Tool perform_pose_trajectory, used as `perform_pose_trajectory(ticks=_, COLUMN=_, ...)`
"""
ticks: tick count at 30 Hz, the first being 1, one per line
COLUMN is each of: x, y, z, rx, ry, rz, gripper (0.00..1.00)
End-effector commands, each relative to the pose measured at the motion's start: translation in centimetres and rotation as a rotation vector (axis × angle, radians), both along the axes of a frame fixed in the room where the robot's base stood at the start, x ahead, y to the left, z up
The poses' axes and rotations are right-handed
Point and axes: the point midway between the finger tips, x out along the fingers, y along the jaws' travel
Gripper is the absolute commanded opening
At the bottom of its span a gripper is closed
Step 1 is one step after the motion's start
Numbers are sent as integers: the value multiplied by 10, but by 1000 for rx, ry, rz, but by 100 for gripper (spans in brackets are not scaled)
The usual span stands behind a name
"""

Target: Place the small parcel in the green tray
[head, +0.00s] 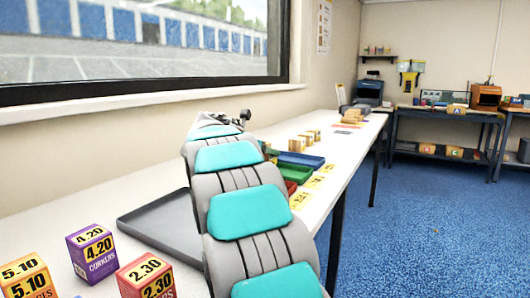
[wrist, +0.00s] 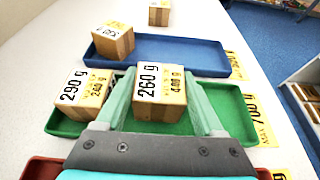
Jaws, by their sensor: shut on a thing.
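In the wrist view my gripper (wrist: 160,98) is shut on a small parcel (wrist: 162,86), a brown box with a white label reading 260 g. The held parcel is over the green tray (wrist: 230,108); I cannot tell whether it touches the tray floor. Another brown parcel (wrist: 82,92), labelled 290 g, sits at the left end of the green tray. In the head view the green tray (head: 291,173) shows partly beyond my arm. My arm hides the gripper and the held parcel there.
A blue tray (wrist: 190,54) with a parcel (wrist: 113,40) at its left end lies beyond the green tray. A red tray (wrist: 38,170) lies on the near side. Yellow labels line the table's right edge. A grey tray (head: 150,222) and numbered boxes (head: 92,252) stand nearer.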

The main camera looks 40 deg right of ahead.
Motion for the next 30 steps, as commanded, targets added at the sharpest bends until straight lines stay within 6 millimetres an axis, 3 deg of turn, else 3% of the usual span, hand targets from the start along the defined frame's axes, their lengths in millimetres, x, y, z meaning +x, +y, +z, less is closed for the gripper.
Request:
perform_pose_trajectory(ticks=14, x=0, y=0, z=-11, rx=-1, ry=2, rz=0, gripper=0)
perform_pose_trajectory(ticks=15, x=0, y=0, z=-11, rx=0, ry=2, rz=0, gripper=72)
perform_pose_trajectory(ticks=23, x=0, y=0, z=-12, rx=0, ry=2, rz=-1, gripper=100)
perform_pose_trajectory(ticks=30, x=0, y=0, z=-12, rx=1, ry=2, rz=-1, gripper=100)
